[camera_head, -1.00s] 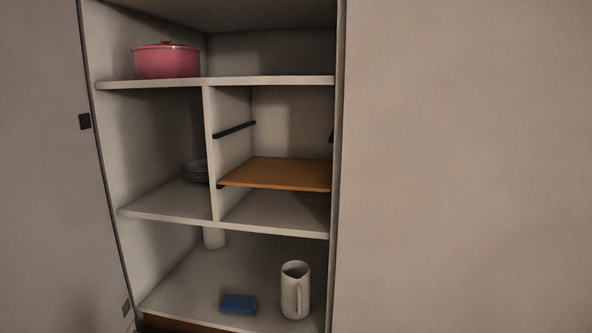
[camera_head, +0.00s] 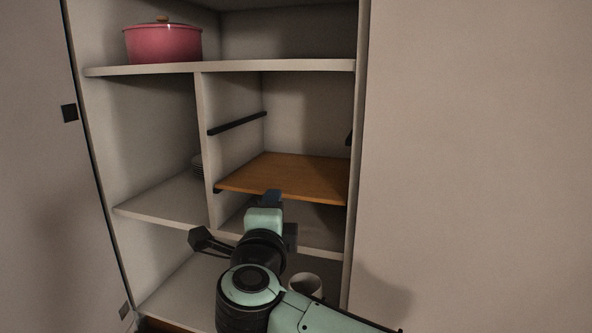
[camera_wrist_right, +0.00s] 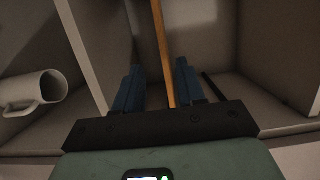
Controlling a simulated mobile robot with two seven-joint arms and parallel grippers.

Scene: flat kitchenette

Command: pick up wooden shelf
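The wooden shelf (camera_head: 300,175) is a flat orange-brown board lying level in the right middle compartment of the cabinet. In the right wrist view the shelf (camera_wrist_right: 161,35) shows edge-on as a thin strip. My right gripper (camera_head: 273,196) is at the shelf's front edge, its arm coming in from the lower right. In the wrist view the blue fingers of my right gripper (camera_wrist_right: 158,64) are apart, one on each side of the shelf edge, with gaps on both sides. My left gripper is not in view.
A dark rail (camera_head: 238,123) runs above the shelf on the divider (camera_head: 204,130).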

